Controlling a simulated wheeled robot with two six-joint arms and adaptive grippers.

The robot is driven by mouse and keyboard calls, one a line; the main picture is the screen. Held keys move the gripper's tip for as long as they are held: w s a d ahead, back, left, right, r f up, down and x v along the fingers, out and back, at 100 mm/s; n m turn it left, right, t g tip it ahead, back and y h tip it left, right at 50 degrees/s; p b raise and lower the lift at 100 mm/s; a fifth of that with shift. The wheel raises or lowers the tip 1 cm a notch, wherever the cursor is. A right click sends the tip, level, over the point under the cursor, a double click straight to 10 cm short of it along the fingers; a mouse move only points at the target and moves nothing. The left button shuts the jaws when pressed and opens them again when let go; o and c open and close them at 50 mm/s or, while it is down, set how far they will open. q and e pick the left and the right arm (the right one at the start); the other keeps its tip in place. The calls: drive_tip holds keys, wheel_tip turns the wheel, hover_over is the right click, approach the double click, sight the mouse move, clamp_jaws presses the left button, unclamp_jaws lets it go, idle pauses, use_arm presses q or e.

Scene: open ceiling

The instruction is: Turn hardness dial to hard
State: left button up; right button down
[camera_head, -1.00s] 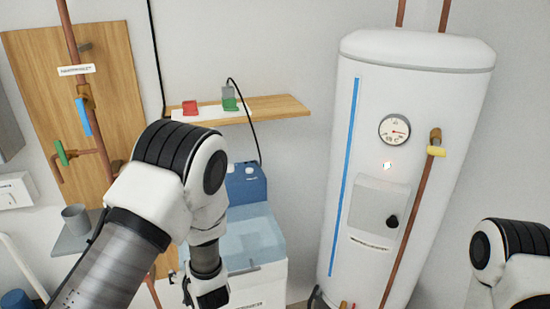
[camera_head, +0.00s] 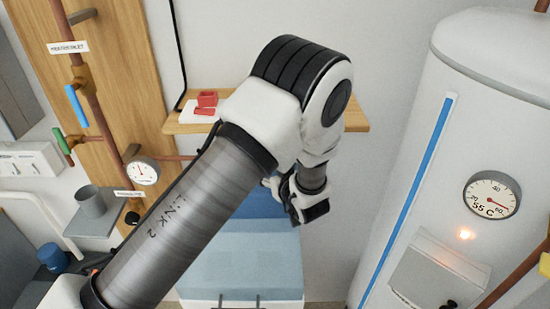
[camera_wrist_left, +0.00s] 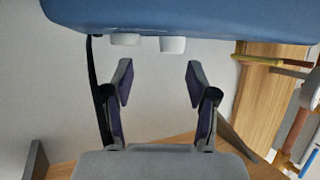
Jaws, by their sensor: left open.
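A blue and white unit (camera_head: 240,258) stands below the wooden shelf, partly hidden behind my left arm in the head view. Its blue housing (camera_wrist_left: 200,14) fills the top of the left wrist view, with two white knobs (camera_wrist_left: 172,44) on its edge. I cannot tell which knob is the hardness dial, and no markings on them are readable. My left gripper (camera_wrist_left: 158,80) is open and empty; its fingertips point toward the knobs and appear apart from them. In the head view its fingers are mostly hidden by my wrist. My right gripper is not in view.
A wooden shelf (camera_head: 352,115) with red items (camera_head: 206,101) is above the unit. A white tank (camera_head: 480,120) with a gauge (camera_head: 491,197) stands at right. Copper pipes (camera_head: 103,120) run over a wooden panel at left. A grey cup (camera_head: 90,201) sits on a small ledge.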

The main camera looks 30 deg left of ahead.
use_arm(q)
drive_tip(key=a, duration=0.1)
drive_tip(key=a+p, duration=0.1)
drive_tip(key=a, duration=0.1)
drive_tip(key=shift+s, duration=0.35)
drive_tip(key=x, duration=0.2)
drive_tip(key=p+x, duration=0.1)
drive_tip(key=x, duration=0.1)
drive_tip(key=shift+w+d+f, duration=0.15)
drive_tip(key=shift+w+d, duration=0.1)
drive_tip(key=shift+d, duration=0.1)
drive_tip(key=shift+w+f, duration=0.2)
drive_tip(key=shift+w, duration=0.05)
drive_tip(key=shift+s+r, duration=0.2)
drive_tip(key=shift+c, duration=1)
drive_tip(key=shift+s+d+r, duration=0.1)
drive_tip(key=shift+s, duration=0.1)
clamp_jaws()
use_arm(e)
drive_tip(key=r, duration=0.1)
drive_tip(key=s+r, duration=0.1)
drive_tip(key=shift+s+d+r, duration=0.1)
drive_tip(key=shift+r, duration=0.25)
